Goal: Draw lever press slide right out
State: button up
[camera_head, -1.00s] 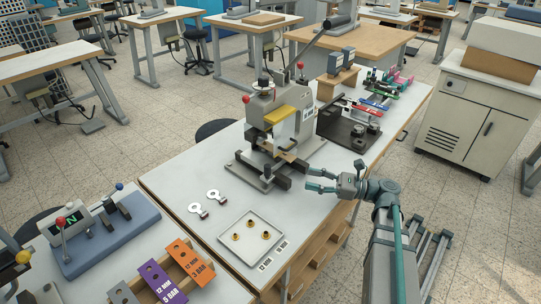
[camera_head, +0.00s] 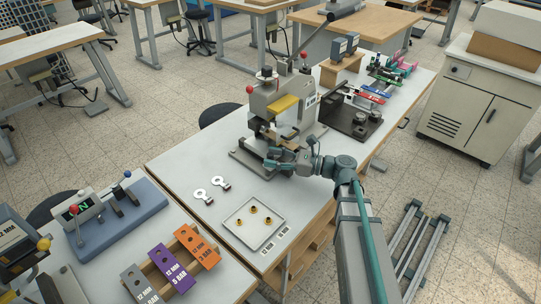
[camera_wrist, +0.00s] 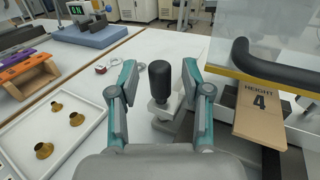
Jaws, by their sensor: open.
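The lever press (camera_head: 283,110) is a grey machine with a yellow guard bar, standing on the white table. In the wrist view its slide shows a black upright knob (camera_wrist: 161,80) on a light mount. My gripper (camera_head: 275,160) is at the press's front. In the wrist view my gripper (camera_wrist: 160,85) has its two teal fingers spread, one on each side of the knob, with gaps visible on both sides. A wooden block marked "HEIGHT 4" (camera_wrist: 259,115) lies to the right, beneath the clear guard (camera_wrist: 265,35). The slide's body is mostly hidden by my gripper in the head view.
A white tray (camera_head: 233,217) with brass pieces lies in front of the press. Two metal tags (camera_head: 211,188) lie to its left. A dark fixture (camera_head: 352,119) stands behind the press. The purple bar (camera_head: 172,268) and its neighbours sit on the nearer table.

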jog(key=shift+w+a, duration=0.15)
jog(key=shift+a, duration=0.4)
grip_shut()
